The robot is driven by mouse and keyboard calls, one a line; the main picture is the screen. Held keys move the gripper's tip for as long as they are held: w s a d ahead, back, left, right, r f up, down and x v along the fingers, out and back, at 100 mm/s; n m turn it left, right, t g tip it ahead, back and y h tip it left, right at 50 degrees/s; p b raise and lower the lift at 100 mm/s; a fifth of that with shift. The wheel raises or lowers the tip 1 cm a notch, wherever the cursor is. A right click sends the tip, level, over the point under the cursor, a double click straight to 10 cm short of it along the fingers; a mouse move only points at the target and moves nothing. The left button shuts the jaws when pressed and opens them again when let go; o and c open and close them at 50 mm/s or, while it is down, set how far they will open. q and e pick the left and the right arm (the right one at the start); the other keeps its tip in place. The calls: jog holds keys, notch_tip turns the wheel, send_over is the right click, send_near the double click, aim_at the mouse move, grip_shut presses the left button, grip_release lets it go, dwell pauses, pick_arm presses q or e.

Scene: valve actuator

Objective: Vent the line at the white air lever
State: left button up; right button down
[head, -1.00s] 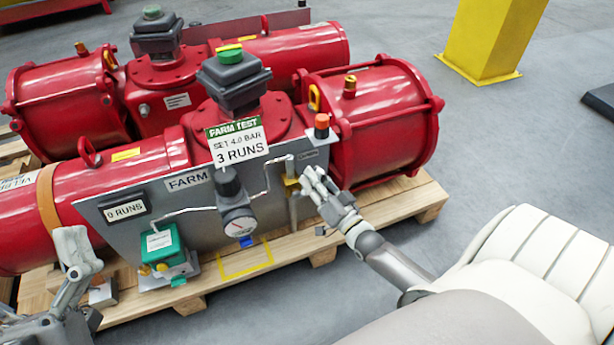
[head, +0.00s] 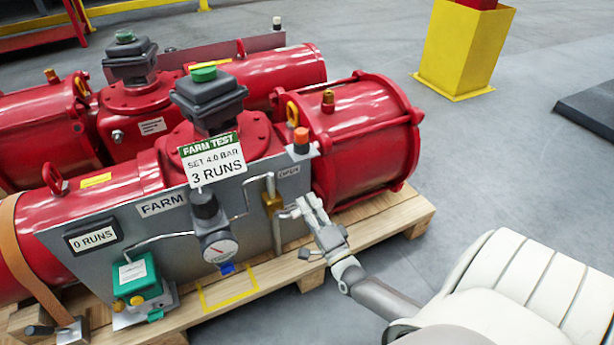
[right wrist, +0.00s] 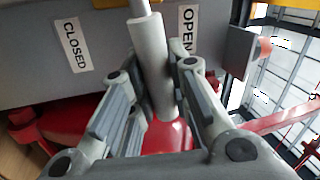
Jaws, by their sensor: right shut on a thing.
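The white air lever (right wrist: 150,65) is a pale round handle in the right wrist view, between the CLOSED label (right wrist: 72,44) and the OPEN label (right wrist: 188,34), nearer OPEN. My right gripper (right wrist: 156,85) is shut on it, one finger on each side. In the head view my right gripper (head: 306,208) is beside the brass valve (head: 271,203) on the grey panel (head: 185,218), and its fingers hide most of the lever. The pressure gauge (head: 220,250) has a needle, but its reading is too small to tell. My left gripper is out of view.
Red actuators (head: 350,140) lie on a wooden pallet (head: 395,228). A 0 RUNS display (head: 92,236) and a green box (head: 136,280) are on the panel's left. Open floor lies right of the pallet, up to a yellow post (head: 463,50).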

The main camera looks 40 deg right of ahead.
jog(key=shift+f+m+h+b, duration=0.4)
jog(key=shift+f+m, duration=0.25)
jog(key=shift+m, duration=0.55)
jog(key=c, duration=1.3)
grip_release()
jog(key=shift+f, duration=0.1)
jog(key=shift+c, duration=0.2)
jog(key=shift+s, duration=0.1)
jog(key=v, duration=1.2)
jog(key=shift+a, duration=0.1)
